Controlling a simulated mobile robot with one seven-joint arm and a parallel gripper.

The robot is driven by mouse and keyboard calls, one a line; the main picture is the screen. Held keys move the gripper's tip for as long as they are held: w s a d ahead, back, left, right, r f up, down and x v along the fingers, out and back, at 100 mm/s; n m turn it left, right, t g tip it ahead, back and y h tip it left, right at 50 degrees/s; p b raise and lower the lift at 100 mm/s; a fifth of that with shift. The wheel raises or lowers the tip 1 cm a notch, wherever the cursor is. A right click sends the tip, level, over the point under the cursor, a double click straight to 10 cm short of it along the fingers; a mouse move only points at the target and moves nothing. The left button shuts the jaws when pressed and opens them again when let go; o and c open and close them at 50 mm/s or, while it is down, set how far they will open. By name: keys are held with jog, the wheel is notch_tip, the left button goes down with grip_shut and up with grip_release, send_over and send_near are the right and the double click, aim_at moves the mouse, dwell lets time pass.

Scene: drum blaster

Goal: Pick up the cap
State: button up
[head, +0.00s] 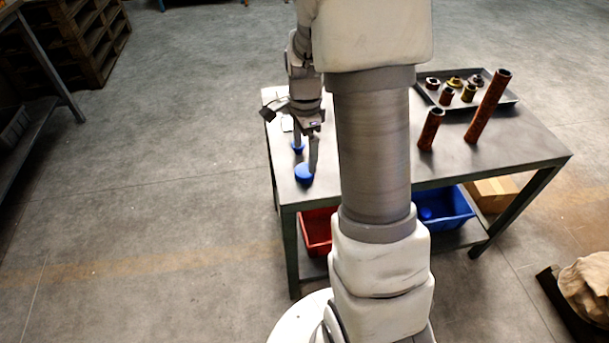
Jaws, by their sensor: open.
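A round blue cap (304,173) lies near the left front corner of the grey metal table (456,162). A second, smaller blue piece (297,149) shows just behind it; I cannot tell whether it is another cap. My gripper (306,157) points down over this corner, open, with its fingers close to the blue cap and the blue piece. One finger reaches down to the cap's back edge; I cannot tell whether it touches. My own arm hides the middle of the table.
A dark tray (427,94) with several small fittings is at the table's back right. A short tube (430,130) and a tall tube (488,106) stand at the right. Below are a red bin (317,232), a blue bin (452,210) and a cardboard box (494,194).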

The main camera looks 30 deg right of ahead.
aim_at(305, 170)
jog(key=shift+w+d+f+b, duration=0.15)
jog(key=shift+f+b, duration=0.45)
jog(key=shift+f, duration=0.95)
jog(key=shift+w+f+b, duration=0.1)
jog(key=shift+f+b, duration=0.5)
jog(key=shift+f, duration=0.95)
jog(key=shift+r, duration=0.1)
jog(key=shift+c, duration=0.3)
jog(key=c, duration=1.4)
jog(key=shift+o, duration=0.2)
jog(key=shift+r, duration=0.1)
